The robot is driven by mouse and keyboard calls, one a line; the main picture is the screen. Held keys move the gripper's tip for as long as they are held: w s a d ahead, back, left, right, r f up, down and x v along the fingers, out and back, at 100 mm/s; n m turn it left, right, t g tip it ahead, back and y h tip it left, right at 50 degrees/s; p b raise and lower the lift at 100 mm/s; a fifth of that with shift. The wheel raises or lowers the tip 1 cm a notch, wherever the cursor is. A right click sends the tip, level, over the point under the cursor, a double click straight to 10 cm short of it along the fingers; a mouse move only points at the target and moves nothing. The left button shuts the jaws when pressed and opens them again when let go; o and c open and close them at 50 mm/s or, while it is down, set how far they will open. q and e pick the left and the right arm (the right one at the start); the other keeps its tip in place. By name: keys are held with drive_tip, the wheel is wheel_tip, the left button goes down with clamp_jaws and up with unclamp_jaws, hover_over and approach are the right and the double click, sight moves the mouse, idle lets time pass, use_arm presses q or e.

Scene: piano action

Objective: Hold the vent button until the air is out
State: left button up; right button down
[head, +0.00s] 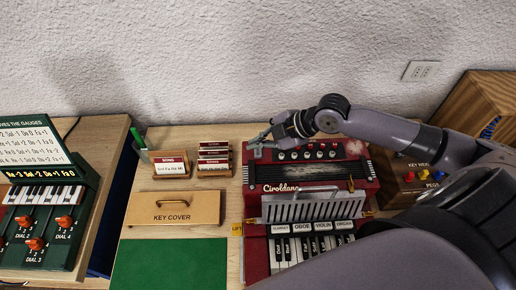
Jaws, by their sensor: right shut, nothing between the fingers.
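A red accordion (310,171) labelled "Ciroldano" lies on the wooden table, with its keys toward the front. My right gripper (256,145) is shut and empty at the accordion's far left corner. Its fingers point left, over or against that corner; I cannot tell if they touch it. No vent button can be made out; it may be hidden under the fingers. A row of dark round knobs (307,154) shows along the accordion's far edge, right of the gripper. My left gripper is not in view.
A dial panel (42,225) is at the far left.

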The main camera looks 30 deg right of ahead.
sight(258, 154)
wheel_tip(258, 154, up, 4)
drive_tip(key=p, duration=0.3)
drive_tip(key=shift+r+p, duration=0.25)
drive_tip(key=shift+p, duration=0.05)
